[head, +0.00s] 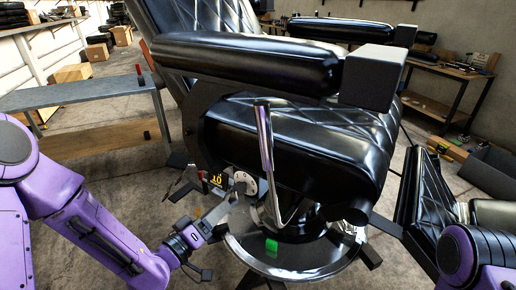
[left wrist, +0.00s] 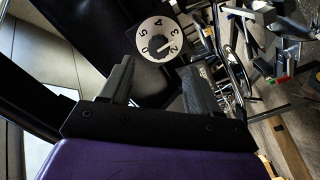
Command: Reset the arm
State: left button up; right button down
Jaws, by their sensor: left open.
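My left gripper (head: 207,222) is low beside the near side of the black barber chair (head: 300,150), below and left of a white numbered dial (head: 244,183). In the left wrist view, the two dark fingers of this gripper (left wrist: 157,84) stand apart with nothing held between them. The dial (left wrist: 160,40) shows just beyond their tips, and they look apart from it. The chair's padded black armrest (head: 245,62) runs level above the seat. A chrome lever (head: 267,150) stands upright beside the seat. My right gripper is not visible.
A small orange display (head: 216,181) sits left of the dial. The round metal chair base (head: 290,258) bears a green patch (head: 271,246). A grey bench (head: 80,97) stands at left, a cluttered workbench (head: 450,72) at back right. A black padded footrest (head: 430,195) is at right.

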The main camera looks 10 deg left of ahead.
pick_arm(q)
jog(key=s+a+f+n+g+y+p, duration=0.1)
jog(key=s+a+f+g+y+p, duration=0.15)
jog(key=f, duration=0.35)
jog(key=s+a+f+n+g+y+p, duration=0.1)
jog(key=s+a+f+g+y, duration=0.15)
jog(key=a+f+y, duration=0.2)
jog(key=s+a+f+g+y+p, duration=0.1)
jog(key=s+f+g+p, duration=0.2)
jog(key=s, duration=0.7)
jog(key=s+a+f+g+y+p, duration=0.1)
jog(key=s+f+g, duration=0.4)
jog(key=s, duration=0.6)
jog(key=shift+s+f+g+y+p, duration=0.25)
jog(key=shift+f+y+p, duration=0.35)
jog(key=shift+f+p, duration=0.35)
jog(key=shift+w+a, duration=0.1)
